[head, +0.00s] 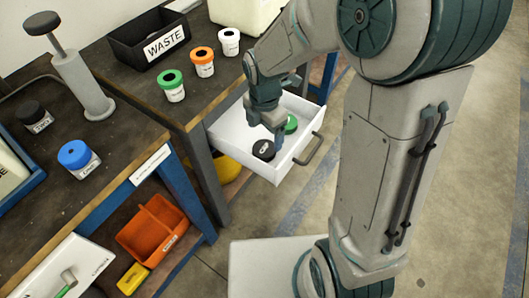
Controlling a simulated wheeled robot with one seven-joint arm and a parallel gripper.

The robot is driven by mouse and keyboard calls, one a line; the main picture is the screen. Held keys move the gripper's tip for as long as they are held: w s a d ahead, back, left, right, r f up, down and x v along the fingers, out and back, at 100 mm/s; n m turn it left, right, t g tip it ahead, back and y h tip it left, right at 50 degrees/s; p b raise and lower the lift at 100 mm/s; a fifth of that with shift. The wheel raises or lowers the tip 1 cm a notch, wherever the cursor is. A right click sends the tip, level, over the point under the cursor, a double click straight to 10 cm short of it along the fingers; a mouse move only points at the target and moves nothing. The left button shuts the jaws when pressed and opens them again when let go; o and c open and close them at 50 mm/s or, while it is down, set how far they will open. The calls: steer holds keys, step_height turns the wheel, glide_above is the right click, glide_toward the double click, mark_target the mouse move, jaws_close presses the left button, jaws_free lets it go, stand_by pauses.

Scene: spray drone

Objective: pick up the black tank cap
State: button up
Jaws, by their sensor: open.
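A round black cap (262,151) with a small white label lies in the open white drawer (268,172), near its front left part. A green cap (291,124) lies in the same drawer, further right and back. My gripper (277,139) points down into the drawer, just right of the black cap and close to it in the picture. It is open, with nothing seen between its fingers. The gap between the fingers is hard to make out, and I cannot tell whether a finger touches the black cap.
Above the drawer, a bench holds a black WASTE bin (150,37) and small jars with green (172,86), orange (203,62) and white (229,42) lids. A blue-capped bottle (76,156) stands on the left bench.

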mark_target(263, 148)
steer(key=f+b, duration=0.1)
steer(key=f, duration=0.2)
steer(key=f+b, duration=0.1)
steer(key=f, duration=0.2)
steer(key=shift+s+a+f+b, duration=0.15)
steer(key=shift+s+f+b, duration=0.05)
steer(key=shift+f+b, duration=0.15)
steer(key=shift+r, duration=0.1)
steer(key=c, duration=1.1)
